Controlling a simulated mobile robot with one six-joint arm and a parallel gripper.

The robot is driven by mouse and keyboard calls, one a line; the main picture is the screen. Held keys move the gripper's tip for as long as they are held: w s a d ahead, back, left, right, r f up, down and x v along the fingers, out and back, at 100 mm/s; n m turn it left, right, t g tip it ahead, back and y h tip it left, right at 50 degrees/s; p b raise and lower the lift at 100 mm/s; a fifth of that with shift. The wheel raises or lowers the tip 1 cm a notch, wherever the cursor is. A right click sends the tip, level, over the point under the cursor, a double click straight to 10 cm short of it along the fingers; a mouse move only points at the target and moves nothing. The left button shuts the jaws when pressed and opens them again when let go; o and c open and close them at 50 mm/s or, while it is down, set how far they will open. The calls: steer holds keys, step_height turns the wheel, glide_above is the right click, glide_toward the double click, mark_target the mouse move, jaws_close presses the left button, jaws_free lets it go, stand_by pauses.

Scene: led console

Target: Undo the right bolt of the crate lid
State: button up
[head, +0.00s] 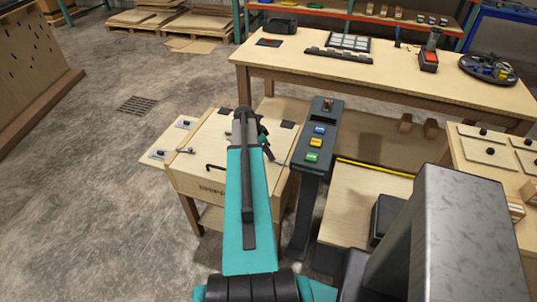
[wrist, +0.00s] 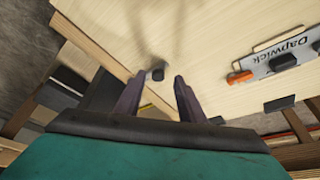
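The wooden crate (head: 205,188) stands left of centre in the head view, with its pale lid (head: 212,137) on top. A bolt (head: 185,150) shows at the lid's left edge. The right side of the lid is mostly hidden behind my arm, so I cannot make out the right bolt there. My gripper (head: 263,138) is over that side, largely hidden. In the wrist view my gripper (wrist: 157,95) is open and empty. A small black knob (wrist: 157,74) appears between and just beyond its fingertips, above pale wood; I cannot tell whether it belongs to the bolt.
A dark console (head: 316,140) with coloured buttons stands right of the crate. A workbench (head: 285,62) is behind. In the wrist view a plate marked "Dapwick" (wrist: 290,52) with an orange piece (wrist: 240,77) lies to the right. Floor (head: 90,200) at left is clear.

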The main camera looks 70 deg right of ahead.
steer(key=b+v, duration=0.2)
steer(key=v, duration=1)
steer(key=shift+r+b, duration=0.2)
steer(key=shift+b, duration=0.15)
steer(key=w+a+f+n+t, duration=0.1)
steer(key=w+a+f+n, duration=0.3)
steer(key=w+a, duration=0.35)
steer(key=w+a+f+n+t, duration=0.1)
steer(key=w+a+f+n, duration=0.25)
steer(key=w+a, duration=0.4)
steer(key=w+a+f+n, duration=0.35)
steer(key=w+a, duration=0.25)
steer(key=a, duration=0.4)
steer(key=w+a+f+n+y, duration=0.1)
steer(key=a+f+n, duration=0.3)
steer(key=a, duration=0.8)
steer(key=a+f+n+t+y, duration=0.1)
steer(key=a+f+n, duration=0.35)
steer(key=a, duration=0.85)
steer(key=w+a+f+n+y, duration=0.1)
steer(key=a+f+n, duration=0.1)
steer(key=a+n, duration=0.75)
steer(key=s+a+f+m+g, duration=0.1)
steer(key=s+f+g, duration=0.2)
steer(key=s+f, duration=0.5)
steer(key=s+a+f+m+g, duration=0.1)
steer(key=s+f, duration=0.8)
steer(key=s, duration=0.9)
steer(key=shift+f+g, duration=0.2)
steer(key=shift+g, duration=0.7)
